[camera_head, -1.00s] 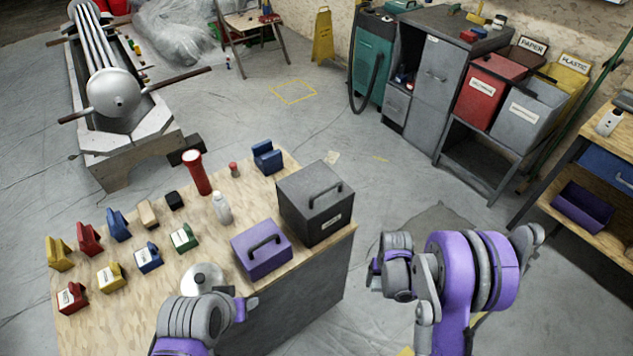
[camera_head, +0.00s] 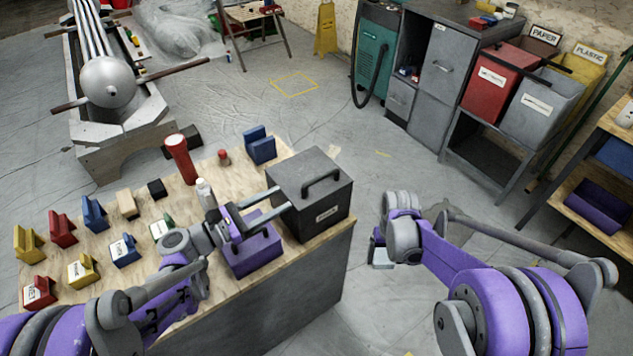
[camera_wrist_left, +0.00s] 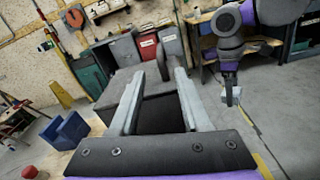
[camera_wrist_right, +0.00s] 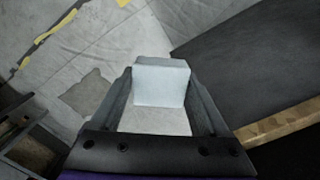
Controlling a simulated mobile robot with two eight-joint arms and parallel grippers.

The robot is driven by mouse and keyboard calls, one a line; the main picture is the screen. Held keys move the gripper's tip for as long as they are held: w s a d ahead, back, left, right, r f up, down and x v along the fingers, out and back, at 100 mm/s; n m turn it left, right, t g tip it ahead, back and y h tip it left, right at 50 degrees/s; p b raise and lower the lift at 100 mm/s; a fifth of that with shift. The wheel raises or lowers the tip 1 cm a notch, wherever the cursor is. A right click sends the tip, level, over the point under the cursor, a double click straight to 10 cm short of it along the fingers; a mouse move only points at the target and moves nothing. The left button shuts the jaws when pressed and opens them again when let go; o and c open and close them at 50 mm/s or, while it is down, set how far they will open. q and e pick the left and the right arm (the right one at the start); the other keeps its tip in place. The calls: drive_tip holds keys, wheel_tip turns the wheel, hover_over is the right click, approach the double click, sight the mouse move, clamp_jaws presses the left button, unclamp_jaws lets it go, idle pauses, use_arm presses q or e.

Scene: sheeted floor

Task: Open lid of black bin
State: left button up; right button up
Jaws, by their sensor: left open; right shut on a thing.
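The black bin (camera_head: 318,222) stands upright on the wooden table's far right corner, with a white label on its front. Its lid, with a dark arched handle (camera_head: 320,183), looks shut. My left gripper (camera_head: 284,199) is open and empty, its fingers pointing at the bin's left side. In the left wrist view the bin (camera_wrist_left: 160,112) shows between and beyond the fingers, and the handle (camera_wrist_left: 162,62) rises above them; I cannot tell whether they touch it. My right gripper (camera_head: 379,246) is off the table's right side, shut on a pale block (camera_wrist_right: 160,84).
A purple box (camera_head: 252,257) sits below the left gripper. A white bottle (camera_head: 206,195), a red cylinder (camera_head: 181,158) and a blue block (camera_head: 260,145) stand nearby on the table (camera_head: 75,325). Open floor lies right of the table.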

use_arm(q)
approach(335, 170)
drive_tip(key=x, duration=0.5)
drive_tip(key=shift+w+a+f, duration=0.15)
drive_tip(key=shift+a+f, duration=0.05)
drive_tip(key=shift+f, duration=0.1)
drive_tip(key=shift+c, duration=0.2)
clamp_jaws()
idle(1.0)
